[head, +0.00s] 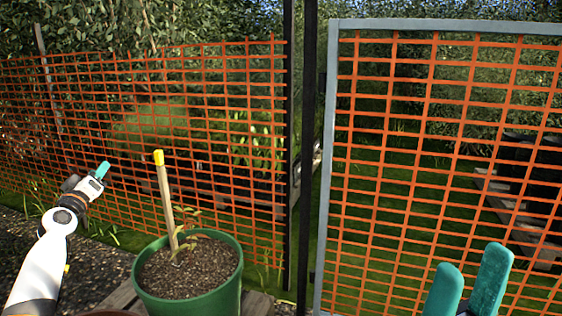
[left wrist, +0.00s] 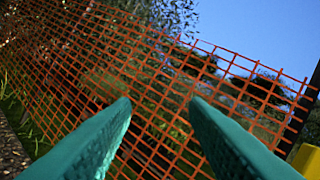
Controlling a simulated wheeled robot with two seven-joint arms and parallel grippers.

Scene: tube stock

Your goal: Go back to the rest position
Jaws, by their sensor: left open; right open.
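My left gripper (head: 101,171) is at the left of the head view, raised beside the green pot and to the left of the stake. In the left wrist view its two teal fingers (left wrist: 160,112) stand apart with nothing between them. My right gripper (head: 466,285) is at the lower right of the head view. Its teal fingers point up, apart and empty, in front of the framed mesh panel. The lower part of the right gripper is cut off by the frame edge.
A green pot (head: 190,301) with soil, a small plant and a yellow-tipped wooden stake (head: 165,200) stands on wooden boards (head: 257,303). Orange mesh fencing (head: 226,110) runs behind. A grey-framed mesh panel (head: 327,180) is at right, past dark posts (head: 306,150).

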